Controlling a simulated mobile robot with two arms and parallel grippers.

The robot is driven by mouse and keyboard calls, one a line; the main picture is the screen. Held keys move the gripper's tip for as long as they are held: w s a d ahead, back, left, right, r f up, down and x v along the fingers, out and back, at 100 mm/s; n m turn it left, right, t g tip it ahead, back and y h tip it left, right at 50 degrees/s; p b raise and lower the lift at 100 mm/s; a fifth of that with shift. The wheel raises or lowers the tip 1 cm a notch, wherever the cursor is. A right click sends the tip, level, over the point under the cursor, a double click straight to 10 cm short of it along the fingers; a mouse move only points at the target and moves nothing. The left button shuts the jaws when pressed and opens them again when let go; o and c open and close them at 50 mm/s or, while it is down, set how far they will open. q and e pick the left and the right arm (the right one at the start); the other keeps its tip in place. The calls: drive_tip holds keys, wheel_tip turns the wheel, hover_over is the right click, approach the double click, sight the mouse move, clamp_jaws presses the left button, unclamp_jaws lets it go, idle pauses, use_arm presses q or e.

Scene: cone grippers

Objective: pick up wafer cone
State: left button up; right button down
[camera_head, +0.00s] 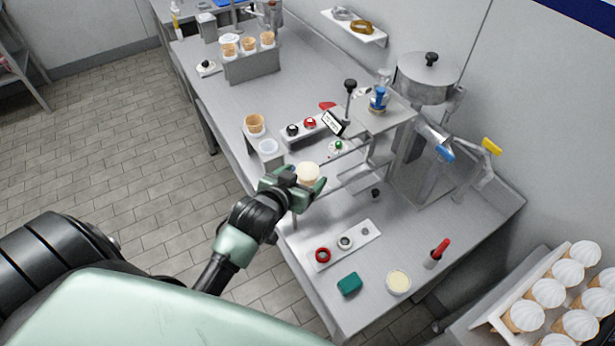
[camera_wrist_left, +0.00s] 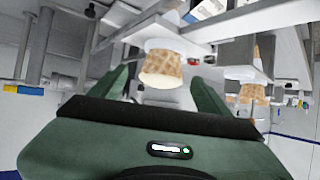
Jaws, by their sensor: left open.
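A wafer cone (camera_head: 309,175) with a pale top shows at the near end of the steel stand, at my left gripper (camera_head: 306,188). In the left wrist view the waffle-patterned cone (camera_wrist_left: 161,69) appears between the two green fingers, with gaps at both sides. My left gripper (camera_wrist_left: 160,92) is open there; whether a finger touches the cone I cannot tell. A second wafer cone (camera_head: 254,124) stands in a holder farther back; a cone also shows at right in the left wrist view (camera_wrist_left: 246,92). My right gripper is not in view.
A steel dispenser (camera_head: 425,75) with blue and yellow handles stands at right. A rack of cones (camera_head: 250,66) is at the back. A green block (camera_head: 349,283), a cream-filled bowl (camera_head: 398,282) and a red-handled tool (camera_head: 438,252) are on the counter's near end. White-topped cones fill a tray at lower right.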

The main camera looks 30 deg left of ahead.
sight(306, 174)
use_arm(q)
drive_tip(key=shift+p+x, duration=0.55)
drive_tip(key=shift+x, duration=1.4)
drive_tip(key=shift+s, duration=0.1)
drive_tip(key=c, duration=0.9)
